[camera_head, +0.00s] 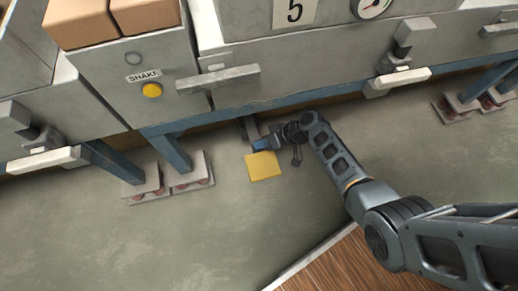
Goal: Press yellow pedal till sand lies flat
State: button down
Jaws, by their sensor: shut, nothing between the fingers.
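The yellow pedal (264,166) is a flat square plate low over the floor, under the blue front rail of the machine. My gripper (262,146) is shut and empty at the pedal's rear edge. It looks close to the pedal's top, but I cannot tell whether it touches. No sand shows in this view, so I cannot tell how it lies.
A grey panel labelled SHAKE with a yellow button (152,90) stands above left. Handles (218,79) stick out from the machine. Blue legs (172,152) stand on spring-like feet (191,175). Grey floor (180,245) is clear in front. A wooden board (345,265) lies below.

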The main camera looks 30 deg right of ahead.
jog(key=shift+r+p, duration=0.8)
jog(key=shift+r, duration=0.5)
